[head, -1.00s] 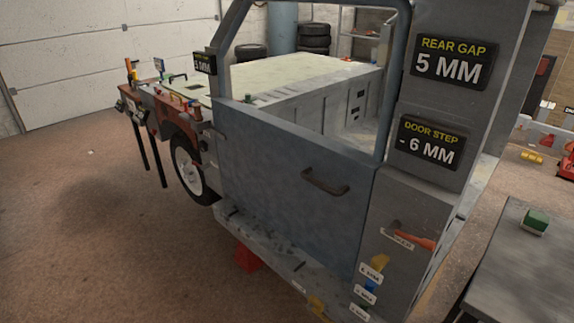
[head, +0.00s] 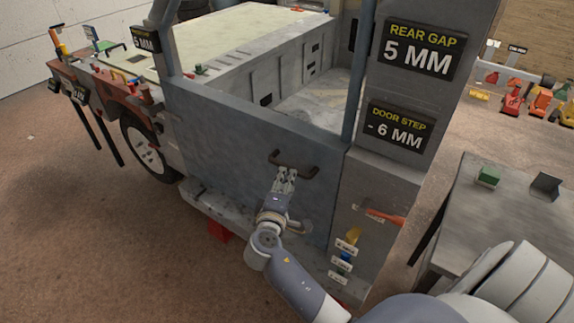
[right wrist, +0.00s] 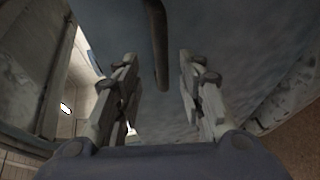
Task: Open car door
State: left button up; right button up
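The blue-grey car door (head: 225,150) is shut in the frame of the vehicle body. Its dark bar handle (head: 294,163) sits near the door's right edge. My right gripper (head: 287,172) is at the handle, just below it in the head view. In the right wrist view the gripper (right wrist: 160,85) is open, its two fingers apart, with the handle (right wrist: 157,45) running between them near the tips. The fingers do not close on it. The door panel (right wrist: 210,30) fills the background there. My left gripper is not in view.
A grey table (head: 520,210) stands at right. Open floor (head: 60,220) lies left of the vehicle.

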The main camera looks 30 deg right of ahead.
aim_at(290, 167)
jog(key=shift+p+x, duration=0.8)
jog(key=shift+x, duration=3.05)
jog(key=shift+a+f, duration=0.1)
grip_shut()
